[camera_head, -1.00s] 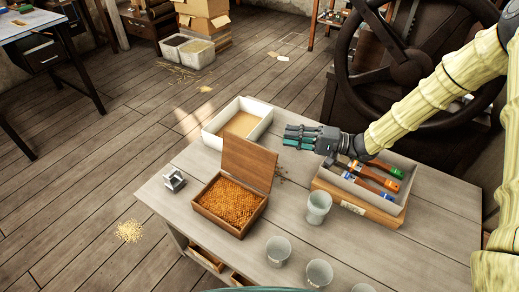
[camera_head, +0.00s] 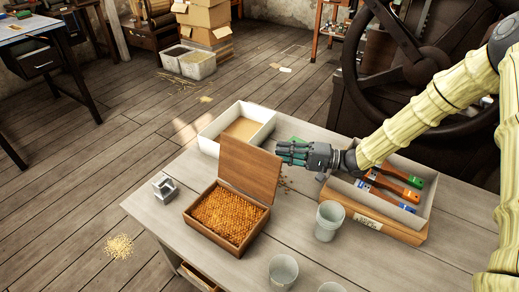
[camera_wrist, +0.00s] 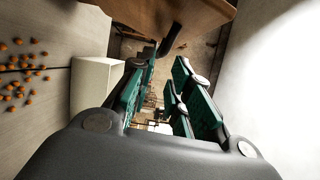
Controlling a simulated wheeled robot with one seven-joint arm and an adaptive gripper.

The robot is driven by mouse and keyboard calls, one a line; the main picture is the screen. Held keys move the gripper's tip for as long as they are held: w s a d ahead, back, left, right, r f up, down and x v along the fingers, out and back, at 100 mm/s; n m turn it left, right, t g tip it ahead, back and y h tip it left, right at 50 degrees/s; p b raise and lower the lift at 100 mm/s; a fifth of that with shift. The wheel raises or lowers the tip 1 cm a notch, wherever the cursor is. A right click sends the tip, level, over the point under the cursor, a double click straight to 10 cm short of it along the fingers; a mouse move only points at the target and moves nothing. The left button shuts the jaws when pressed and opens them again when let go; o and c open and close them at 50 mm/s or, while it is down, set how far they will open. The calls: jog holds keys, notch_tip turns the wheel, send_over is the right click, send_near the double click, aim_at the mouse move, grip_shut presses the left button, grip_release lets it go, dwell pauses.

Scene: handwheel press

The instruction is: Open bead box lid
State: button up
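The wooden bead box (camera_head: 193,229) stands on the workbench, full of small orange-brown beads (camera_head: 228,215). Its lid (camera_head: 250,170) is raised and stands nearly upright along the box's back edge. My gripper (camera_head: 284,152) is by the lid's upper right edge, its green-padded fingers pointing left. In the wrist view the fingers (camera_wrist: 160,97) are apart with nothing between them. A brown wooden panel, apparently the lid (camera_wrist: 175,14), shows beyond them at the top. I cannot tell whether a finger touches the lid.
A white tray (camera_head: 210,147) stands behind the lid. A box (camera_head: 372,212) with several brushes is right of the bead box, and a cup (camera_head: 329,221) stands before it. A small metal block (camera_head: 164,188) is at left. Loose beads (camera_wrist: 22,75) lie on the bench.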

aim_at(260, 149)
jog(key=a, duration=0.2)
jog(key=w+a, duration=0.1)
jog(key=a, duration=0.4)
jog(key=shift+w+a+r, duration=0.1)
jog(key=shift+w+a, duration=0.1)
jog(key=shift+w, duration=0.05)
grip_shut()
